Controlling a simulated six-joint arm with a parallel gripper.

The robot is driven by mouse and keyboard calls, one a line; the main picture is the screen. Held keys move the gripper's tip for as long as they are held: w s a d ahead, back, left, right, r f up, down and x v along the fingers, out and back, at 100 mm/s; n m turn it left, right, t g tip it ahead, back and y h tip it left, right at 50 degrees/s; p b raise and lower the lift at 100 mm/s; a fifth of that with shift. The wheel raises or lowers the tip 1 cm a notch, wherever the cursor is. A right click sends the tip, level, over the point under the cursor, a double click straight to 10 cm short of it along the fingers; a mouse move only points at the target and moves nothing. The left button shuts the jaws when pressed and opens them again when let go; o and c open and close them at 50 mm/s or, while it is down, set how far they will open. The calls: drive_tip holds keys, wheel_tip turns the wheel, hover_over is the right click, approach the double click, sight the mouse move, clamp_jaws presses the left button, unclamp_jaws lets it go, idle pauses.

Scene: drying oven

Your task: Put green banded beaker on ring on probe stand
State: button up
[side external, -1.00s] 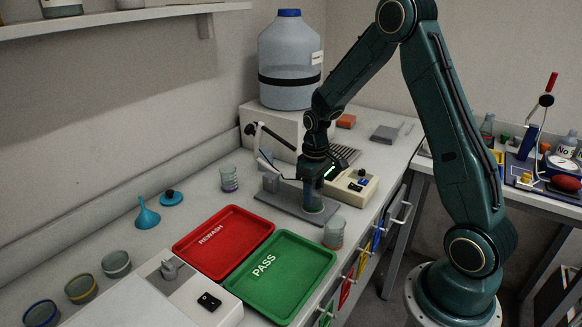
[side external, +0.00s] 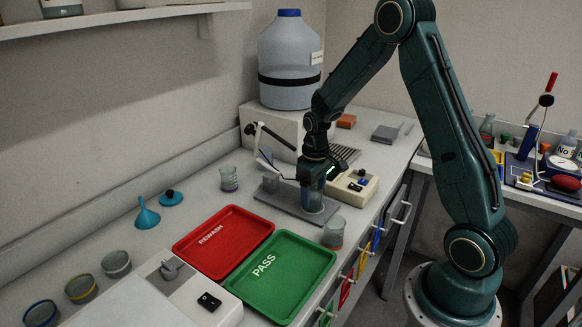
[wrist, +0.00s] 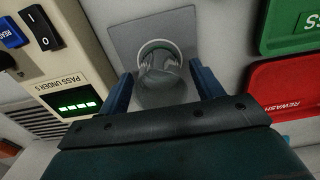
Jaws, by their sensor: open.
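A clear beaker (side external: 312,200) stands upright on the grey plate of the probe stand (side external: 268,207), directly below my gripper (side external: 312,182). In the wrist view the beaker (wrist: 162,66) lies between the two blue fingers of my gripper (wrist: 163,88), which are open with a gap at each side. Its rim looks pale with a greenish tint; I cannot clearly read its band colour. The ring is hidden or too small to make out under the beaker.
A marked beaker (side external: 229,178) stands left of the stand and another beaker (side external: 333,232) stands in front. The red REWASH tray (side external: 190,246) and green PASS tray (side external: 303,283) lie nearby. A meter box (side external: 352,187) is close on the right, its display (wrist: 77,106) showing green dashes.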

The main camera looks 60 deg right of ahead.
wheel_tip(320, 180, up, 12)
idle(0.6)
drive_tip(key=shift+r, duration=0.1)
idle(0.4)
drive_tip(key=s+a+r+t, duration=0.3)
drive_tip(key=s+a+r, duration=0.5)
drive_tip(key=a+r, duration=0.1)
drive_tip(key=s+a+r+t, duration=0.1)
drive_tip(key=s+a, duration=0.2)
drive_tip(key=s, duration=0.3)
drive_tip(key=s+a+t, duration=0.1)
drive_tip(key=s+a, duration=0.2)
drive_tip(key=s, duration=0.3)
drive_tip(key=shift+s+r+t, duration=0.3)
drive_tip(key=shift+s+r, duration=0.05)
